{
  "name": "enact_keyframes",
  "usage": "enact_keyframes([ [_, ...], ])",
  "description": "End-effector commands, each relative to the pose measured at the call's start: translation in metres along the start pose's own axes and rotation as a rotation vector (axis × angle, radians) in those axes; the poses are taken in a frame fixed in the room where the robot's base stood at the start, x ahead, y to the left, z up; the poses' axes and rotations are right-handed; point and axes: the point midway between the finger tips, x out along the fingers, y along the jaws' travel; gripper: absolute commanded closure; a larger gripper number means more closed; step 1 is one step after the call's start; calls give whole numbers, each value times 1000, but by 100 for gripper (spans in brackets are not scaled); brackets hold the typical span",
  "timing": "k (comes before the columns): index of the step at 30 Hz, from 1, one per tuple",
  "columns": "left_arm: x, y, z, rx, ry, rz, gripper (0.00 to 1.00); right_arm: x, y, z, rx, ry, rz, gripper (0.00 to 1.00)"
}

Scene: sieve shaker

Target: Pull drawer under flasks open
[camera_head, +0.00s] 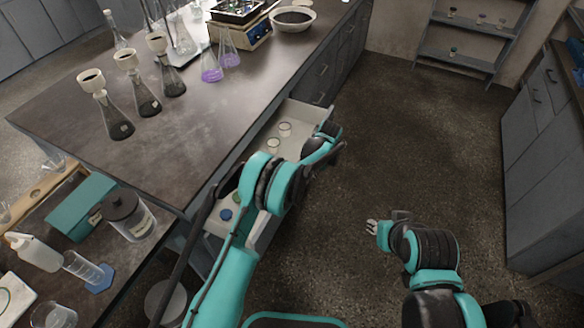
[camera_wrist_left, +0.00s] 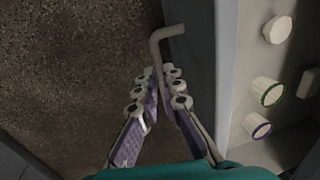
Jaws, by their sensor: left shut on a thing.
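The drawer (camera_head: 299,113) under the bench with the flasks stands open. In the left wrist view my left gripper (camera_wrist_left: 160,78) is shut on the bent drawer handle (camera_wrist_left: 166,36), beside the drawer front (camera_wrist_left: 226,70). Containers with green (camera_wrist_left: 265,91) and purple (camera_wrist_left: 257,125) rims lie inside. My right gripper (camera_head: 373,227) is over the floor, its fingers too small to judge.
Flasks with dark contents (camera_head: 116,122) and flasks with purple liquid (camera_head: 211,68) stand on the bench top (camera_head: 185,140). A side table with a teal box (camera_head: 82,205) and jar (camera_head: 128,216) is at left. Floor (camera_head: 400,130) to the right is clear, up to grey cabinets (camera_head: 540,150).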

Motion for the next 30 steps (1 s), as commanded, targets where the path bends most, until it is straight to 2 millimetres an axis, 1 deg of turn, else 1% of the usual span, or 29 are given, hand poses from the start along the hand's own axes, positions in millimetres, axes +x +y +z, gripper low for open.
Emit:
enact_keyframes([
  [1, -2, 17, 0, 6, 0, 2, 100, 0, 0, 0, 0, 0, 0, 69],
  [6, -10, 61, 1, 5, -2, 2, 100, 0, 0, 0, 0, 0, 0, 69],
  [12, -18, 104, 1, 3, -1, 2, 100, 0, 0, 0, 0, 0, 0, 69],
  [15, -21, 120, 1, 3, -1, 2, 100, 0, 0, 0, 0, 0, 0, 69],
  [21, -25, 140, 1, 2, -2, 2, 100, 0, 0, 0, 0, 0, 0, 69],
  [25, -26, 146, 1, 0, -3, 2, 100, 0, 0, 0, 0, 0, 0, 69],
  [30, -26, 148, 1, 0, -3, 2, 100, 0, 0, 0, 0, 0, 0, 69],
])
